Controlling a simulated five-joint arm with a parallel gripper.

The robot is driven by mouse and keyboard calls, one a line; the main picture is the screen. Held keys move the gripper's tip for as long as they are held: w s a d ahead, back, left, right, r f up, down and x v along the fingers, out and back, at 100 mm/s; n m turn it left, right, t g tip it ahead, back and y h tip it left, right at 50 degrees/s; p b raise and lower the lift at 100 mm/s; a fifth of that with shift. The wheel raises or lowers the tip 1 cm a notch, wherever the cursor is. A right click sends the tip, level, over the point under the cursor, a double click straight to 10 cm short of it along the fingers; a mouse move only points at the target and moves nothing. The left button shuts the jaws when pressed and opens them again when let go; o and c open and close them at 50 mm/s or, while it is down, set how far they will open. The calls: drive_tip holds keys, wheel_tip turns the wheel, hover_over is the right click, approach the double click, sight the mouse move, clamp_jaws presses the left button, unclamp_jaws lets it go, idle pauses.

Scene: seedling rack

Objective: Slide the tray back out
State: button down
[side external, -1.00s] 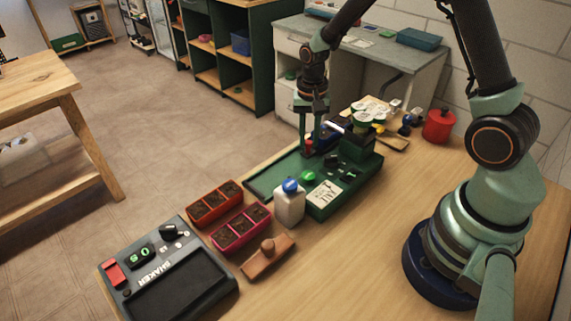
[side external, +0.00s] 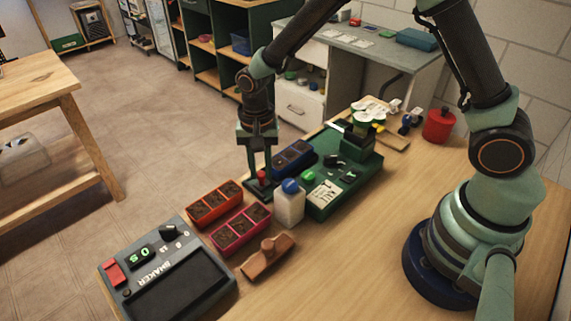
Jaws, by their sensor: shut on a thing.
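A blue tray (side external: 291,160) with dark cells lies on the left part of the green machine (side external: 345,191), clear of its raised head (side external: 357,143). A small red knob (side external: 262,176) stands at the tray's near left end, on a dark base. My gripper (side external: 262,179) points straight down there, its two fingers shut on the red knob. The fingers hide part of the knob and the tray's near end. The machine has a green button (side external: 308,177) and a white label card (side external: 325,194).
A white bottle with a blue cap (side external: 290,204) stands close beside the machine. An orange tray (side external: 213,204) and a pink tray (side external: 241,228) lie near my gripper, with a brown wooden tool (side external: 268,256) and a shaker (side external: 168,277) nearer. The table's right part is clear.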

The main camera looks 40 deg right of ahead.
drive_tip(key=shift+a, duration=0.25)
drive_tip(key=c, duration=1)
unclamp_jaws()
drive_tip(key=shift+o, duration=0.2)
drive_tip(key=shift+r, duration=0.15)
wheel_tip(320, 180, up, 12)
drive_tip(key=s+d+r+n+t, duration=0.5)
drive_tip(key=s+d+r+n, duration=0.4)
drive_tip(key=s+d, duration=0.2)
drive_tip(key=shift+s+d+t, duration=0.3)
drive_tip(key=shift+s+d, duration=0.1)
drive_tip(key=shift+s, duration=0.05)
